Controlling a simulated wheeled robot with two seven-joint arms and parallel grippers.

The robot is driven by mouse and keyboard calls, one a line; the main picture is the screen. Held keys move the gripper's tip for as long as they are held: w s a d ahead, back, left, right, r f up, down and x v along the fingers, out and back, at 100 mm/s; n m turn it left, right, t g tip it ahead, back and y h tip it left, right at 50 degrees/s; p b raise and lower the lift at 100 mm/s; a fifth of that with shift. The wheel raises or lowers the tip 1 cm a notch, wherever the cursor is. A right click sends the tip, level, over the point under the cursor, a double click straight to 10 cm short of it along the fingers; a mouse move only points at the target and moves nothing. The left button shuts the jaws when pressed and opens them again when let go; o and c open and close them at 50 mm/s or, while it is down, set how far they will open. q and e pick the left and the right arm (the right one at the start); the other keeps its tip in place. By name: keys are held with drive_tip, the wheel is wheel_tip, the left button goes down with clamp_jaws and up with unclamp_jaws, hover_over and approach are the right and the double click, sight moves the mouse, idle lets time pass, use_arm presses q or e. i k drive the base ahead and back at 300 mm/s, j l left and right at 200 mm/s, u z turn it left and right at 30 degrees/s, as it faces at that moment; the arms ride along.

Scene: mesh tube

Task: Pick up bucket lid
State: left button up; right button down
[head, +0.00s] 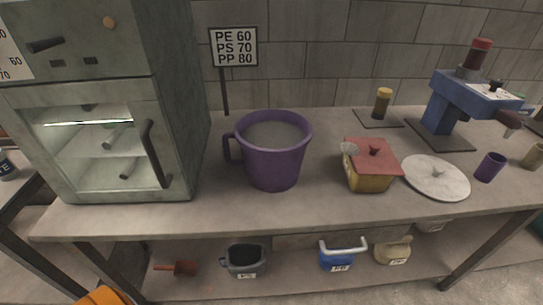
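A round, pale grey lid with a small knob (436,178) lies flat on the counter, right of centre. A large purple bucket (275,160) with a side handle stands upright and open on the counter, with grey content or a grey inside showing at its top. The round lid lies apart from the bucket, to its right. Neither of my grippers shows in the head view.
Between bucket and lid stands a yellow box with a red lid (373,152). A blue machine (470,105), a purple cup (489,167) and a tan cup (533,155) are to the right. A grey oven (110,150) stands left. The counter's front strip is clear.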

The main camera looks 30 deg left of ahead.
sight(436, 178)
drive_tip(key=i+l+u, duration=0.15)
drive_tip(key=l+u, duration=0.55)
drive_tip(key=i+l+u, duration=0.1)
drive_tip(key=l+u, duration=0.25)
drive_tip(key=l, duration=0.15)
